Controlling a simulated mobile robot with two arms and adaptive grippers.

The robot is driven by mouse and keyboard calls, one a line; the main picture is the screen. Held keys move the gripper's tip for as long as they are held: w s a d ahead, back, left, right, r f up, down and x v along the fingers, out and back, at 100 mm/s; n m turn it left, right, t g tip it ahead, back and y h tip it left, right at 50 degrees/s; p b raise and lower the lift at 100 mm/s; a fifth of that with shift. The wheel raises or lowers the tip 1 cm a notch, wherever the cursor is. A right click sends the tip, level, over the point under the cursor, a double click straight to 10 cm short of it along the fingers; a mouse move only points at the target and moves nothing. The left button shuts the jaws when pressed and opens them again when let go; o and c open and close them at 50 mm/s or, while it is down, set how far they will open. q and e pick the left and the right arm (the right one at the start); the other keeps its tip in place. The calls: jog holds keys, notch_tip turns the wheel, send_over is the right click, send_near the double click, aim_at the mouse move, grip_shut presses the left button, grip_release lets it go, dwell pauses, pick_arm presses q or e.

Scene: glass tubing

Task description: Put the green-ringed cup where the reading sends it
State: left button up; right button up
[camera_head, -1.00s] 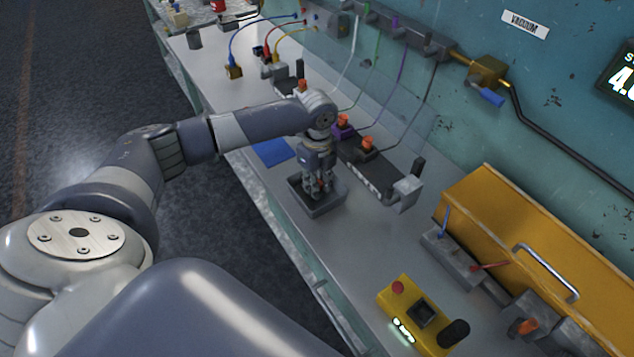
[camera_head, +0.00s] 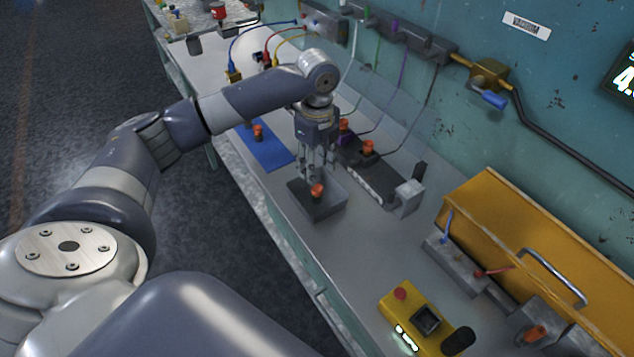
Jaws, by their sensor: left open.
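My left gripper (camera_head: 318,168) is open, pointing down just above a dark grey tray (camera_head: 332,208). An orange-topped cup (camera_head: 317,190) sits in this tray, below the fingertips; I cannot make out a ring colour on it. Another orange-topped cup (camera_head: 258,131) stands on a blue mat (camera_head: 272,154). Two more orange tops, one with purple below it (camera_head: 343,125) and one further right (camera_head: 367,147), stand on the long rack behind. No green ring is clear. My right gripper is out of view.
A yellow box with a red button (camera_head: 400,293) stands near the front edge. A large yellow case (camera_head: 515,245) with a handle is at the right, grey fixtures before it. Coloured leads run to the back. Bare bench lies between tray and yellow box.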

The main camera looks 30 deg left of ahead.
pick_arm(q)
notch_tip(320, 180, up, 4)
jog(key=shift+f, duration=0.2)
dwell(0.5)
